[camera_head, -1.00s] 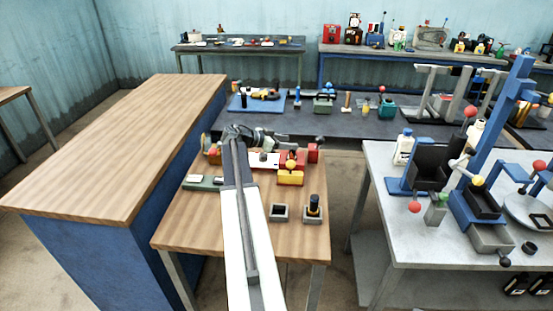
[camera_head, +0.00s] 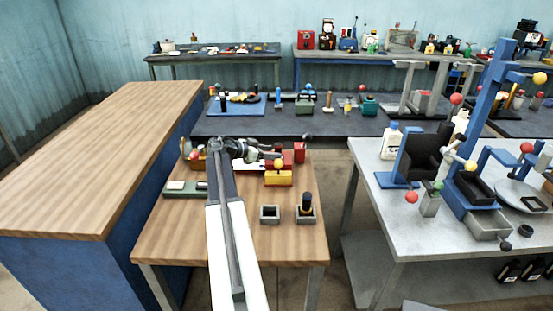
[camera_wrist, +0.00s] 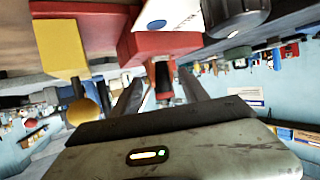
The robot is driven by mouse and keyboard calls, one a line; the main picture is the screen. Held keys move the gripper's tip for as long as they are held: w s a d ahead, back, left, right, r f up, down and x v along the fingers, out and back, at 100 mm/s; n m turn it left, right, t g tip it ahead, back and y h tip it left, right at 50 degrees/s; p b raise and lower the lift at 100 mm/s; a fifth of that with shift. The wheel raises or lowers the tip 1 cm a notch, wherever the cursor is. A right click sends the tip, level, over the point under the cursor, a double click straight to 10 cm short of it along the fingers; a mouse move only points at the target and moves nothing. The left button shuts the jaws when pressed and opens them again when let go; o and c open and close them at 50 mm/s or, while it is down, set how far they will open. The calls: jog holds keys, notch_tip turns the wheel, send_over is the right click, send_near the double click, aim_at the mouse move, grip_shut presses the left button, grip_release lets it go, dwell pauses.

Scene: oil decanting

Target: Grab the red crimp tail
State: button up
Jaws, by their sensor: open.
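In the wrist view, a red tapered tail with a dark end (camera_wrist: 162,75) sticks out of a red block (camera_wrist: 150,45). It looks like the red crimp tail. My gripper (camera_wrist: 160,88) is open, with one finger on each side of the tail; I cannot tell whether either finger touches it. In the head view, my gripper (camera_head: 262,152) is over the far part of the small wooden table (camera_head: 240,240), beside the red and yellow parts. The tail cannot be made out there.
A yellow block (camera_head: 278,177) with a yellow ball stands close to my gripper; it also shows in the wrist view (camera_wrist: 62,48). A red block (camera_head: 299,152) is at right. Two small grey holders (camera_head: 270,215) stand nearer. A tall wooden counter (camera_head: 100,150) is at left.

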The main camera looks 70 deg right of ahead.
jog(key=b+x, duration=0.1)
jog(key=x, duration=0.3)
jog(key=shift+d+f, duration=0.1)
jog(key=shift+f, duration=0.05)
grip_shut()
notch_tip(320, 180, up, 11)
jog(key=p, duration=1)
jog(key=shift+f, duration=0.2)
